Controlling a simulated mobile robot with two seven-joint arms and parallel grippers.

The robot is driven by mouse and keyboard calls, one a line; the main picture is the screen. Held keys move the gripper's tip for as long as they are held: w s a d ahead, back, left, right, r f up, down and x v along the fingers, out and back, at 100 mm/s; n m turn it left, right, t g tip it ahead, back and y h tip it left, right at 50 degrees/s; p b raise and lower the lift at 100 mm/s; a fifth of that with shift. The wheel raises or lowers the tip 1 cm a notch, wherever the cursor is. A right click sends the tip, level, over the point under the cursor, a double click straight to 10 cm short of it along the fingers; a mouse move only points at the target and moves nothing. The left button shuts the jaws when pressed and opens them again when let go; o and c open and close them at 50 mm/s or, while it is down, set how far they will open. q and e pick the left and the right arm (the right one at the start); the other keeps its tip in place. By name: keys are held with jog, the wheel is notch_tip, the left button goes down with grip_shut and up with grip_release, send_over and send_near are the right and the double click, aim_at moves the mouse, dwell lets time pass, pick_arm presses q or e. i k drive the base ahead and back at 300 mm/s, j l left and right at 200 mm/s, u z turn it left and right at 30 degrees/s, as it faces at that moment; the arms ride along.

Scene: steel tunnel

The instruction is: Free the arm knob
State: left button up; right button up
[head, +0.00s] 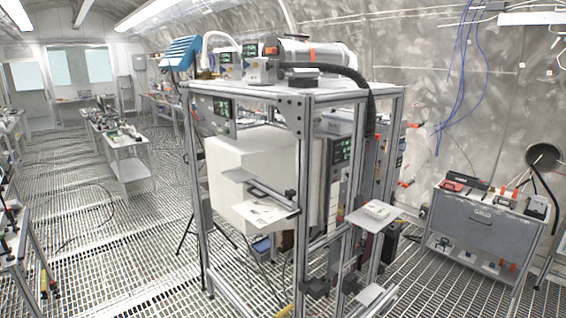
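A tall metal-framed rack (303,150) stands in the middle of the head view. A grey arm with a small flat plate (240,175) reaches across its front. A small black part (290,194) sits near the right end of that arm, by the front post; I cannot tell whether it is the arm knob. A shelf (266,213) with a paper-like sheet on it lies just below the arm. No other part can be made out clearly as the arm knob. Neither of my grippers shows in this view.
A white box (235,160) fills the rack's middle, and instruments and a black hose (345,73) are on top. A small side shelf (368,219) juts out right. A grey cabinet (480,230) stands at the right. Grated floor (130,240) is open at the left.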

aim_at(290, 193)
jog(key=i+j+z, duration=0.1)
jog(key=i+j, duration=0.25)
jog(key=i+j+z, duration=0.1)
jog(key=i+j, duration=0.2)
jog(key=i+j+z, duration=0.1)
jog(key=i+j, duration=0.2)
jog(key=j, duration=0.15)
jog(key=i+j+z, duration=0.1)
jog(key=i+j, duration=0.2)
jog(key=j, duration=0.15)
jog(key=i+j+z, duration=0.1)
jog(key=i+j, duration=0.45)
jog(key=j, duration=0.35)
jog(key=i+l+z, duration=0.05)
